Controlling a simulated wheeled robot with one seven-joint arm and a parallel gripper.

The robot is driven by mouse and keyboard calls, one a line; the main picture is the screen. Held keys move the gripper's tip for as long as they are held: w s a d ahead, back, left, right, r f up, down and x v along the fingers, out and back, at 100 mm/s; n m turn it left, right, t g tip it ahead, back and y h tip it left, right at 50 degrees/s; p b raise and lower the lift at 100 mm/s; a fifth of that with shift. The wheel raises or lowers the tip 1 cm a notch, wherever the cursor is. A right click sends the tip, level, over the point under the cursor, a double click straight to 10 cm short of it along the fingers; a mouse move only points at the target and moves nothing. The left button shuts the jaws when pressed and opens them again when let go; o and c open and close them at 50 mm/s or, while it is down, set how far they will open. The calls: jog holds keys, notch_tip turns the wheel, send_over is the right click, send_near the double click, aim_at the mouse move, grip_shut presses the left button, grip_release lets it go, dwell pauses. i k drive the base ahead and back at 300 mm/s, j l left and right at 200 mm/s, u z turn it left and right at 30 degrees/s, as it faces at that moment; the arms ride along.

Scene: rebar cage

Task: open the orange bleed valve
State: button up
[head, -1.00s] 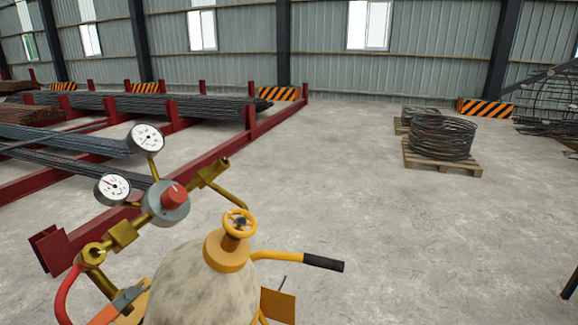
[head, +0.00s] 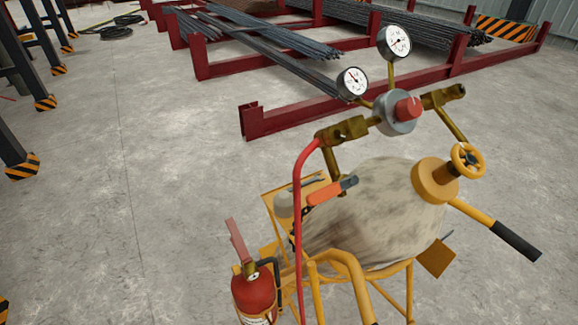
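A gas cylinder (head: 375,215) with a mottled pale body stands tilted on an orange-yellow cart (head: 360,285). On its collar sits a yellow-orange handwheel (head: 467,160), the likeliest bleed valve; whether it is open or shut cannot be told. A brass regulator with a red knob (head: 408,107) and two round gauges (head: 352,82) rises above the cylinder. An orange-red lever-like piece (head: 325,193) with a dark end lies against the cylinder's left side; what it is cannot be told. My gripper is not in view.
A red fire extinguisher (head: 254,290) stands at the cart's left. A red hose (head: 298,220) runs down from the brass fitting. A black-gripped handle (head: 515,241) sticks out right. Red racks with steel bars (head: 290,60) lie behind.

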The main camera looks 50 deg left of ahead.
aim_at(315, 197)
jog(key=u, duration=1)
